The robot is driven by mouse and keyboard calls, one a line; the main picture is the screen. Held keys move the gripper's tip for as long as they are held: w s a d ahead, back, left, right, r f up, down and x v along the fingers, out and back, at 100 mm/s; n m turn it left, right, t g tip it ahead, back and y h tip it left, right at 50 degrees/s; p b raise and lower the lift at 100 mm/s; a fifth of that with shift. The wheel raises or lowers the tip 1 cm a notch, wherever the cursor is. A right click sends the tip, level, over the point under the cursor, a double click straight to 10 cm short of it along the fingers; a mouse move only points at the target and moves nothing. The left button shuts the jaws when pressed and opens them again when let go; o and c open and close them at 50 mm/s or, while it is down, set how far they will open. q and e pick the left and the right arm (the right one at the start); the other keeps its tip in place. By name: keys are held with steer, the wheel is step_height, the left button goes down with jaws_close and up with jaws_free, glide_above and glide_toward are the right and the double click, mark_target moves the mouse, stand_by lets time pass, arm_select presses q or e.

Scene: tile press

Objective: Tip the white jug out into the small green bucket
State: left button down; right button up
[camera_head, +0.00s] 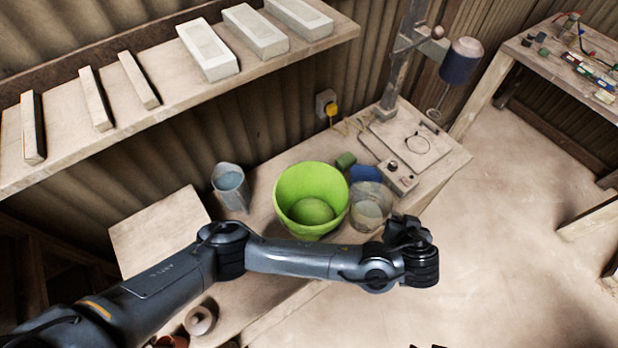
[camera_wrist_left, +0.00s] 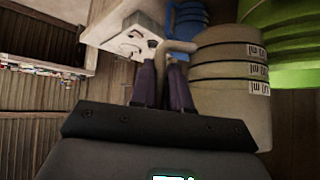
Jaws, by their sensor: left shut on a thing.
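The white jug (camera_head: 368,212) looks pale and translucent in the head view and stands just right of the green bucket, close beside it. In the left wrist view the jug (camera_wrist_left: 232,85) shows ml labels and ridges on its side. My left gripper (camera_wrist_left: 167,60) is shut on the jug's handle (camera_wrist_left: 180,46); in the head view my wrist partly hides the grasp. The green bucket (camera_head: 290,185) is open at the top and shows a rounded green inside; its side (camera_wrist_left: 285,45) shows at the right of the wrist view. I do not see my right gripper.
A grey jug (camera_head: 231,190) with bluish contents stands left of the bucket. The press (camera_head: 415,150) stands at the back right. A shelf (camera_head: 180,95) with pale blocks overhangs the back left.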

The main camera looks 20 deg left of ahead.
mark_target(390, 210)
stand_by(0.3)
arm_select(q)
steer(key=shift+r, duration=0.15)
steer(key=shift+a+r+p, duration=0.2)
steer(key=shift+r+p, duration=0.5)
steer(key=shift+r, duration=0.15)
steer(key=r+h, duration=0.1)
steer(key=a+r+n+h+p, duration=0.1)
steer(key=r, duration=0.1)
steer(key=r+p, duration=0.1)
steer(key=shift+a+r+h, duration=0.2)
steer(key=shift+a+h, duration=0.2)
steer(key=shift+a+r+n+h, duration=0.5)
steer(key=shift+a+n+h, duration=0.1)
steer(key=shift+a+h, duration=0.2)
steer(key=a+r+n+h+p, duration=0.2)
steer(key=a+r+h+p, duration=0.1)
steer(key=a+h+p, duration=0.1)
steer(key=shift+a+r+n+t+h+p, duration=0.3)
steer(key=shift+a+r+h+p, duration=0.1)
steer(key=shift+a, duration=0.15)
steer(key=shift+w+a, duration=0.1)
steer(key=shift+a, duration=0.25)
